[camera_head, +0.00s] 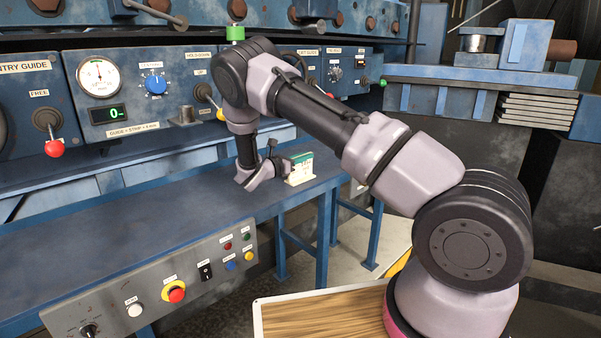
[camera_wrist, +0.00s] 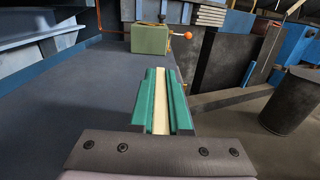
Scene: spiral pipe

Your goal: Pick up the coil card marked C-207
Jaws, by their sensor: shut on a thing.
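My gripper (camera_head: 286,171) is over the right end of the blue bench in the head view. In the wrist view, its two green fingers (camera_wrist: 162,104) are closed on a thin cream card (camera_wrist: 161,101), seen edge-on between them. In the head view the card (camera_head: 299,177) shows as a small pale piece beside green at the gripper's end. Its marking is too small to read, so I cannot tell whether it says C-207. I cannot tell whether it touches the bench.
The blue bench (camera_head: 130,230) is mostly clear. The control panel (camera_head: 160,85) with dials and levers stands behind it. A button box (camera_head: 170,285) is on the front edge. The wrist view shows a green box (camera_wrist: 150,40) and an orange-knobbed lever (camera_wrist: 187,36) ahead.

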